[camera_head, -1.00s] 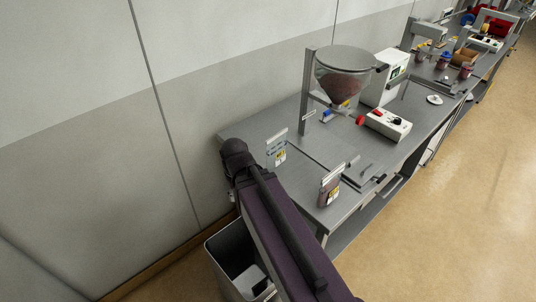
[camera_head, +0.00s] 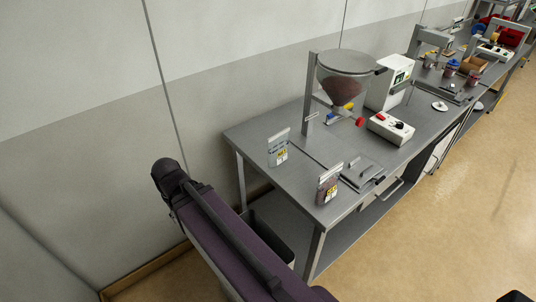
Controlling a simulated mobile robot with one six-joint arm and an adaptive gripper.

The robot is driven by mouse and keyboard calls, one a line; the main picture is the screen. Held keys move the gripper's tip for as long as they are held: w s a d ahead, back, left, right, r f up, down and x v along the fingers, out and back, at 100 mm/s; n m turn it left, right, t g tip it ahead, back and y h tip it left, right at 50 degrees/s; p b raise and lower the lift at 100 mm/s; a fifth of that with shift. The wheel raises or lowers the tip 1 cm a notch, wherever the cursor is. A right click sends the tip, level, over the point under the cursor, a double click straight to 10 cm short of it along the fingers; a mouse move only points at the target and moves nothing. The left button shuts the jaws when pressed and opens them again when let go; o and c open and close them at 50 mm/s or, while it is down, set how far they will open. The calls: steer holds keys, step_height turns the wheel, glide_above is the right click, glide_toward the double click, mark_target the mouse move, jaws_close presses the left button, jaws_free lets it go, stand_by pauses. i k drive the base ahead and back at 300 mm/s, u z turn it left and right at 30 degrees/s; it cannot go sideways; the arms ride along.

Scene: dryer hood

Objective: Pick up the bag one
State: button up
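Two small clear bags with labels stand upright on the near end of the grey metal bench (camera_head: 262,130). One bag (camera_head: 278,152) is farther back, towards the wall. The other bag (camera_head: 328,186) is close to the front edge and holds dark reddish contents. I cannot tell which of them is bag one. My purple arm link crosses the lower left, apart from both bags. I cannot make out my gripper; a dark shape at the bottom right corner is too cut off to identify.
A hopper (camera_head: 342,85) on a post, a white device with buttons (camera_head: 391,128) and a flat metal plate with a handle (camera_head: 362,173) are on the bench behind the bags. A bin (camera_head: 272,238) is under the bench end.

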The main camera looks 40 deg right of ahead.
mark_target(278, 144)
steer(key=u, duration=0.2)
steer(key=k, duration=1.5)
steer(key=z, duration=0.9)
steer(key=i, duration=1)
steer(key=u, duration=0.05)
